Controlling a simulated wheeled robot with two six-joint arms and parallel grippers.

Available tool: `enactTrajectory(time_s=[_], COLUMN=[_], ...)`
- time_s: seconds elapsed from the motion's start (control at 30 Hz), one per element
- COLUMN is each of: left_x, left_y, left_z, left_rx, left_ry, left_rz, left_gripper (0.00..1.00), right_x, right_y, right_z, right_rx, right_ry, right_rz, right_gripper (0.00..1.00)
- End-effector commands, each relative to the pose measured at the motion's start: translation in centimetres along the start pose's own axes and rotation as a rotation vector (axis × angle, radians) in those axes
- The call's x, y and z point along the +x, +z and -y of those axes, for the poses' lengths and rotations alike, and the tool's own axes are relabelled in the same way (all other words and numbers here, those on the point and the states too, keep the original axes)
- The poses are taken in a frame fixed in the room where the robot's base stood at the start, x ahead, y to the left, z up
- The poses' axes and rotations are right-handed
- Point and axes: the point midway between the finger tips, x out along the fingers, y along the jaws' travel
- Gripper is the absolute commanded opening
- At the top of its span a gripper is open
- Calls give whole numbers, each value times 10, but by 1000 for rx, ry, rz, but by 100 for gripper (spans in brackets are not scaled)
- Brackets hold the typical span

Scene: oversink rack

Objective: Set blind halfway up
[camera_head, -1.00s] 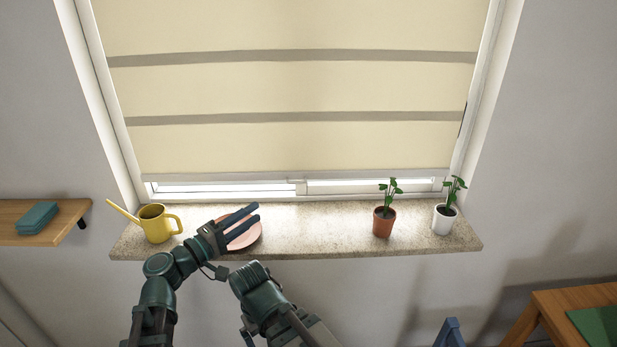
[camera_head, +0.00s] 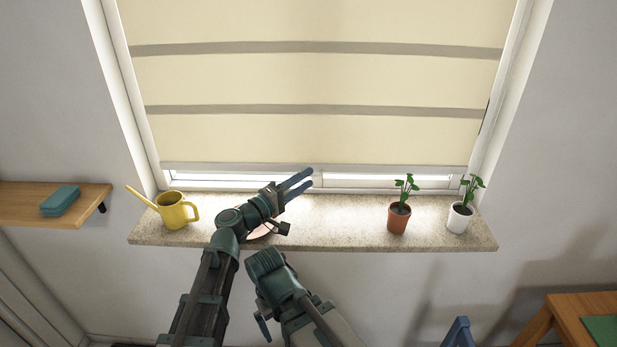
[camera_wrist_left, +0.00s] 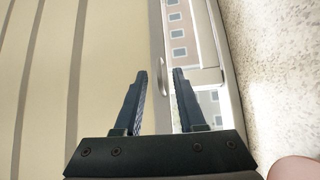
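The cream blind (camera_head: 320,75) with grey stripes hangs over most of the window. Its pale bottom bar (camera_head: 230,167) is just above the sill, with a thin strip of glass below. My left gripper (camera_head: 305,180) is open and empty near the bottom bar. In the left wrist view, the open left fingers (camera_wrist_left: 160,75) point at the bar (camera_wrist_left: 157,30). A small curved handle (camera_wrist_left: 164,76) on the bar shows between the fingertips, seemingly beyond them. My right arm is folded low in the head view; its gripper is mostly hidden.
The stone sill (camera_head: 345,230) holds a yellow watering can (camera_head: 173,211), a pink plate (camera_head: 258,232) partly behind my left arm, a terracotta-potted plant (camera_head: 398,218) and a white-potted plant (camera_head: 459,217). A wooden shelf (camera_head: 25,205) with a teal case (camera_head: 60,200) is at left.

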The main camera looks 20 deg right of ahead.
Motion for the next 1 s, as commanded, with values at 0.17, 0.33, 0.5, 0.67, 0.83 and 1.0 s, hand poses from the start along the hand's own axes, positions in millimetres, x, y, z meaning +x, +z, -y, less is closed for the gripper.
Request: enactTrajectory(time_s=[0.17,0.33,0.5,0.67,0.83,1.0], left_x=[14,17,17,17,17,17], left_y=[0,0,0,0,0,0], left_z=[0,0,0,0,0,0], left_rx=[0,0,0,0,0,0], left_ry=[0,0,0,0,0,0], left_rz=[0,0,0,0,0,0], left_gripper=[39,39,39,14,0,0], right_x=[-1,-1,-1,-1,-1,-1], right_y=[0,0,0,0,0,0], right_z=[0,0,0,0,0,0], right_rx=[0,0,0,0,0,0], right_ry=[0,0,0,0,0,0], right_rz=[0,0,0,0,0,0], right_gripper=[100,100,100,100,100,100])
